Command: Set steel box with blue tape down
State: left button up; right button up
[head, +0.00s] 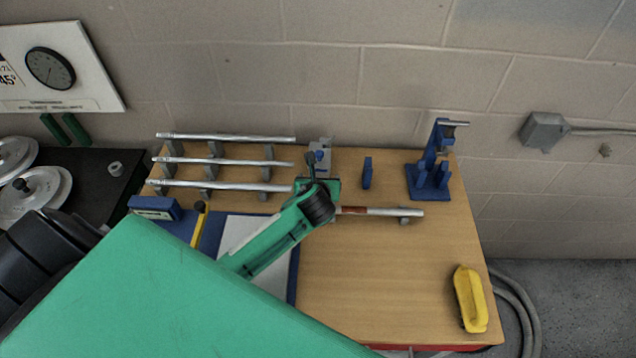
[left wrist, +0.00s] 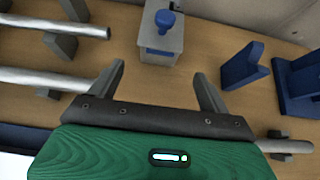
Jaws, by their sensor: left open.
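The steel box with blue tape (head: 325,145) stands upright at the back of the wooden table, partly hidden by my left gripper in the head view. In the left wrist view the small grey box (left wrist: 149,38) shows a blue part on it. My left gripper (head: 316,178) is just in front of the box. Its two fingers (left wrist: 159,72) are spread in the left wrist view, with bare table between their tips and the box beyond, apart from them. My right gripper is not in view.
Metal rods (head: 225,161) lie on grey stands at the left. A lone rod (head: 395,212) lies right of my gripper. A blue bracket (head: 367,173) and blue stand (head: 428,180) are at the back right; a yellow object (head: 470,299) is front right. The table's front middle is clear.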

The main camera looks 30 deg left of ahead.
pick_arm(q)
jog(key=shift+v, duration=1.35)
